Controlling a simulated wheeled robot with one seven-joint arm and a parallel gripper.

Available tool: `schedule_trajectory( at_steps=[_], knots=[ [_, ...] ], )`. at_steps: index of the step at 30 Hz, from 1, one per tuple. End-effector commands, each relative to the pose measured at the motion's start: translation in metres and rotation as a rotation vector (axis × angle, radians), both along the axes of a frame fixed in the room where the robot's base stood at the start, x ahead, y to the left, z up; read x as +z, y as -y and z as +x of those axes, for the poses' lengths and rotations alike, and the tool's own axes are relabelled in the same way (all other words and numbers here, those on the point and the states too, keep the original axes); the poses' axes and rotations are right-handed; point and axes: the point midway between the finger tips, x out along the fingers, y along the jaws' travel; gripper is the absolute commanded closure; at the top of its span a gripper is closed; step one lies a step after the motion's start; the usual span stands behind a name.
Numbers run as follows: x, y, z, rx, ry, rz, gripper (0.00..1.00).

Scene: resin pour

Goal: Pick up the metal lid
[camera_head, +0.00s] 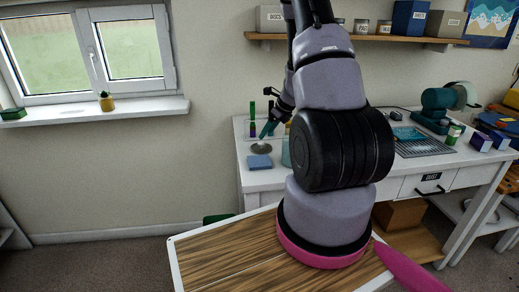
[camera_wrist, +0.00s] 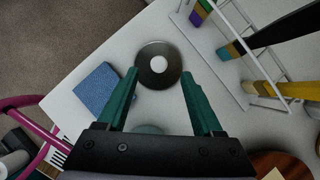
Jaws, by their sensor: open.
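The metal lid (camera_wrist: 174,67) is a round dark-grey disc with a pale round centre. It lies flat on the white table, and it also shows in the head view (camera_head: 261,149) near the table's left end. My gripper (camera_wrist: 164,82) has two green fingers, spread apart. In the wrist view the lid appears ahead of and partly between the fingertips, with the left tip near its edge. Nothing is held. In the head view my gripper (camera_head: 267,130) is above the table close to the lid, mostly dark and small.
A blue square sponge-like block (camera_wrist: 101,90) lies left of the lid. A white rack (camera_wrist: 236,75) with brushes stands to the right. The white table (camera_wrist: 88,57) ends at an edge on the left. A cutting mat (camera_head: 425,146) lies farther right.

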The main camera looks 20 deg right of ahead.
Motion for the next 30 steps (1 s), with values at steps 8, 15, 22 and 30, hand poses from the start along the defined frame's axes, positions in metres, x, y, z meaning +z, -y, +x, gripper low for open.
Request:
schedule_trajectory(
  at_steps=[8, 15, 22, 30],
  knots=[
    [-0.027, -0.008, 0.009, 0.001, -0.003, 0.001, 0.32],
    [-0.05, -0.014, 0.021, 0.002, 0.0, -0.001, 0.32],
    [-0.052, -0.015, 0.022, 0.002, 0.0, -0.001, 0.32],
    [-0.051, -0.014, 0.021, 0.002, 0.0, -0.001, 1.0]
  ],
)
